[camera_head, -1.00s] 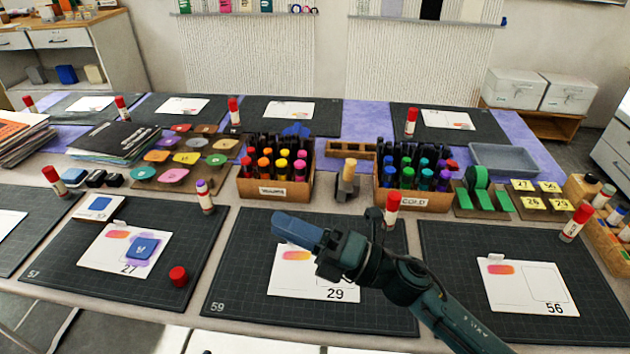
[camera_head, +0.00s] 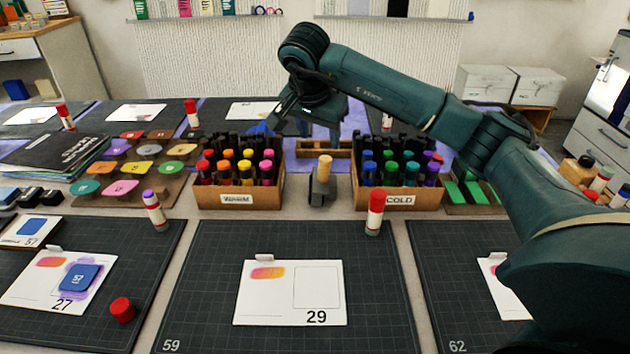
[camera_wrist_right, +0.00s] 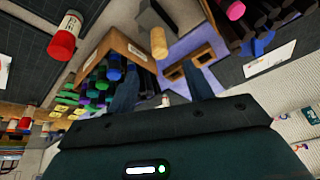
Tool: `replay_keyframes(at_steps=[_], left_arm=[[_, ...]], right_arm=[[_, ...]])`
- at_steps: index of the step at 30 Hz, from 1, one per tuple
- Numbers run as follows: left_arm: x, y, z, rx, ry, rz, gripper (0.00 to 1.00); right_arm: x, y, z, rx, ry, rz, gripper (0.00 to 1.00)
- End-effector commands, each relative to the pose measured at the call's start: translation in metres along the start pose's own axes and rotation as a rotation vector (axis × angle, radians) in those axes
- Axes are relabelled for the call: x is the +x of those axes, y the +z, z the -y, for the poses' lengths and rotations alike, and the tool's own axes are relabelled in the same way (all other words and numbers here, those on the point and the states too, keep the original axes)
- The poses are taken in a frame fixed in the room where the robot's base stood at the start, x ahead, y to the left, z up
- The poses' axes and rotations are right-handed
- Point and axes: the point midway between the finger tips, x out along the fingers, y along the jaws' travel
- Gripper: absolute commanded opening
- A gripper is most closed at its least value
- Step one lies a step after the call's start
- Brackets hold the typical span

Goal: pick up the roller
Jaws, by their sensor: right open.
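The roller (camera_head: 321,187) stands on the table between two marker boxes in the head view. It has a grey body and an upright wooden handle. The wooden handle (camera_wrist_right: 158,43) also shows in the right wrist view, beyond the fingers. My right gripper (camera_head: 322,128) is above and behind the roller, its blue fingers pointing down. My left gripper is not in view.
The box labelled WARM (camera_head: 238,199) stands left of the roller and the box labelled COLD (camera_head: 400,201) right of it, both full of markers. A wooden holder (camera_head: 312,150) is behind the roller. A red-capped glue stick (camera_head: 375,212) stands in front of COLD. The cutting mat (camera_head: 208,290) is largely clear.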

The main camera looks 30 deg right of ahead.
Motion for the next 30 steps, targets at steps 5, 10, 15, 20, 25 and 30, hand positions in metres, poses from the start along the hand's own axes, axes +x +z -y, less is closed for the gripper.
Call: replay_keyframes(at_steps=[5, 10, 15, 20, 25, 30], left_arm=[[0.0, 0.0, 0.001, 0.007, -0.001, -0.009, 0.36], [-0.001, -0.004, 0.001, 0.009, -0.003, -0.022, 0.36], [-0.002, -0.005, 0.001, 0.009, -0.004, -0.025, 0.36], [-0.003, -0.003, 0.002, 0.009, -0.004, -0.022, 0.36], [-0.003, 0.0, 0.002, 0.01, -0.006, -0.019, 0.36], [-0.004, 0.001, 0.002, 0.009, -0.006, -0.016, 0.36]], right_arm=[[0.038, 0.002, -0.001, 0.001, 0.003, 0.005, 0.52], [0.061, 0.002, 0.0, 0.001, 0.0, 0.005, 0.52], [0.071, 0.002, 0.0, 0.001, 0.0, 0.006, 0.52], [0.095, 0.001, -0.001, 0.002, 0.001, 0.007, 0.52], [0.115, 0.001, -0.001, 0.0, -0.001, 0.007, 0.52], [0.118, 0.001, -0.001, 0.0, -0.003, 0.006, 0.52]])
